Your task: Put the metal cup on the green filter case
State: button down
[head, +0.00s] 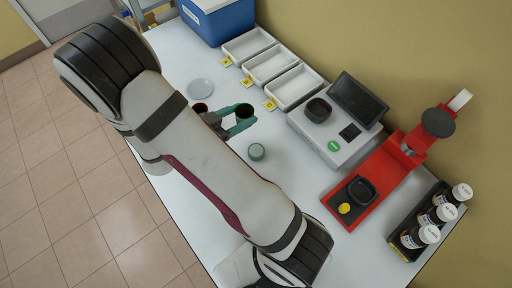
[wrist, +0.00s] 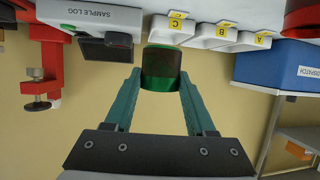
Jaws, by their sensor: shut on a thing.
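My gripper (head: 233,123) has teal fingers and is shut on the metal cup (head: 244,110), whose dark opening shows in the head view. In the wrist view the cup (wrist: 161,67) sits between the fingertips (wrist: 160,82), dark with green on its surface. The cup appears to be held above the white table. The green filter case (head: 256,152), a small round piece with a pale green top, stands on the table below and slightly right of the cup in the head view. The two are apart. The case does not show in the wrist view.
A red-rimmed dark round thing (head: 200,108) is partly hidden by my arm. A pale dish (head: 200,88), white trays (head: 294,88), a grey scale (head: 333,134), a red press (head: 385,165) and a bottle rack (head: 408,240) stand around. The table right of the case is clear.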

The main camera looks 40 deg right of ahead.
jog(key=m+g, duration=0.1)
send_over(252, 154)
jog(key=shift+g, duration=0.3)
notch_tip(252, 154, down, 7)
jog(key=shift+w+r, duration=0.1)
jog(key=shift+f, duration=0.2)
jog(key=shift+c, duration=1.2)
grip_release()
